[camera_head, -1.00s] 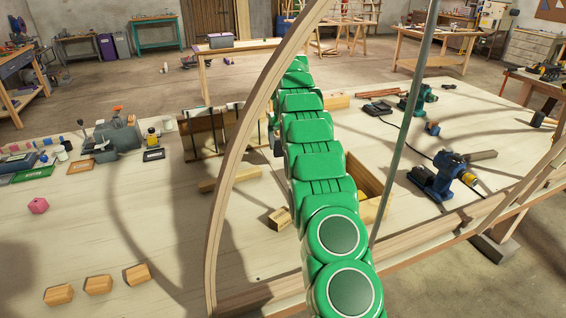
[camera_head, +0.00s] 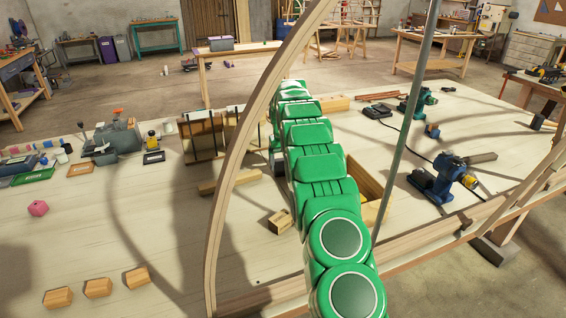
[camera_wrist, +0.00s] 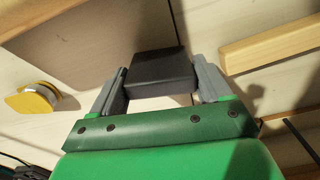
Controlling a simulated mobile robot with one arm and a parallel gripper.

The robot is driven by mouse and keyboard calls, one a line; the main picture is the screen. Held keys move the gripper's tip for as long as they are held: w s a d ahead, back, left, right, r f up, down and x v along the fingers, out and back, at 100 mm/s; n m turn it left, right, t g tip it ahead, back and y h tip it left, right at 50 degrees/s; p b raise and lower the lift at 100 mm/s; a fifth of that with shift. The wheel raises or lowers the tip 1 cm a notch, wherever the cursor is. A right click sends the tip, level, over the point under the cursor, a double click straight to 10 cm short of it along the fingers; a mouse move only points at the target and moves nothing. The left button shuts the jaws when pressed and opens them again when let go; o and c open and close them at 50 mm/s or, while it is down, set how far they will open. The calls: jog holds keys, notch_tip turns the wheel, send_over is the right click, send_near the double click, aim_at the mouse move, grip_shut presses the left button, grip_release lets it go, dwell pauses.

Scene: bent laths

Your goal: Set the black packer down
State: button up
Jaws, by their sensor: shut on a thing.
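The black packer (camera_wrist: 160,70) is a flat dark block between the two grey fingers of my gripper (camera_wrist: 161,84) in the wrist view. The fingers are shut on its left and right sides. Its far edge points up the picture, over the pale boards. I cannot tell whether it touches the surface below. In the head view my green arm hides most of the gripper, and I cannot make out the packer there.
A wooden bar (camera_wrist: 275,47) lies right of the packer, and a yellow item (camera_wrist: 36,98) lies left. On the bench (camera_head: 120,220), a clamped wooden stack (camera_head: 202,138) stands left of my arm, with an open wooden box (camera_head: 366,185) to its right. A bent lath (camera_head: 232,150) arches in front.

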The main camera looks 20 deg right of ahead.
jog(key=shift+f, duration=0.15)
jog(key=o, duration=1)
jog(key=shift+s+d+r, duration=0.1)
jog(key=shift+r, duration=1.85)
jog(key=shift+d+r, duration=0.1)
jog(key=shift+r, duration=1.85)
